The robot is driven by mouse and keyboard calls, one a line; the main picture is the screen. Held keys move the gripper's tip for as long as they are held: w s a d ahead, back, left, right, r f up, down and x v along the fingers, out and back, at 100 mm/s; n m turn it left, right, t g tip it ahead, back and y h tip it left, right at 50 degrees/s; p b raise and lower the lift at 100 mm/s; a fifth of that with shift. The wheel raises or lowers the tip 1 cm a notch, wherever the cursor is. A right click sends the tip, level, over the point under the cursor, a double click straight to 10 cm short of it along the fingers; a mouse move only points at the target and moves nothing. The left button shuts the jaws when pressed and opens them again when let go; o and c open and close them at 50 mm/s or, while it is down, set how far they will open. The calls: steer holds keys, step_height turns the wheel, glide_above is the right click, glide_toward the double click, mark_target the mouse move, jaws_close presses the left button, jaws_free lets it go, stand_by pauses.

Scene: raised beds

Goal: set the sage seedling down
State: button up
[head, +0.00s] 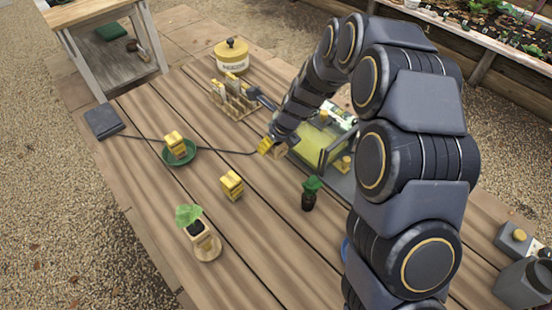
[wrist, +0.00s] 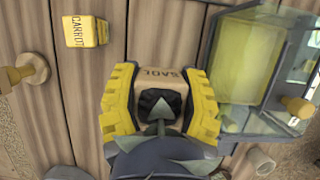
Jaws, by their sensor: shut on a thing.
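My gripper (wrist: 161,98) is shut on the sage seedling (wrist: 160,76), a tan block-shaped pot with dark lettering, a dark top and grey-green leaves. Its yellow fingers press on the pot's two sides. In the head view my gripper (head: 271,147) is over the middle of the table, just left of a glass-sided case, with the pot partly hidden by the fingers. Whether the pot touches the boards or hangs above them, I cannot tell.
The glass-sided case (wrist: 234,120) stands close right. A carrot-labelled block (wrist: 85,31) is left. Another block sits on a green saucer (head: 190,157). A leafy seedling (head: 196,231), dark pot (head: 309,201), wooden rack (head: 222,104) and yellow tin (head: 231,63) stand around. Bare boards lie between.

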steer(key=s+d, duration=0.5)
steer(key=s, duration=0.6)
glide_above(276, 170)
steer(key=s, duration=0.1)
steer(key=f, duration=0.9)
steer(key=shift+d+f, duration=0.3)
steer(key=shift+d, duration=0.05)
steer(key=shift+w+f, duration=0.1)
steer(key=shift+f, duration=1.55)
steer(key=shift+f, duration=0.1)
steer(key=o, duration=1.1)
steer(key=shift+c, duration=0.2)
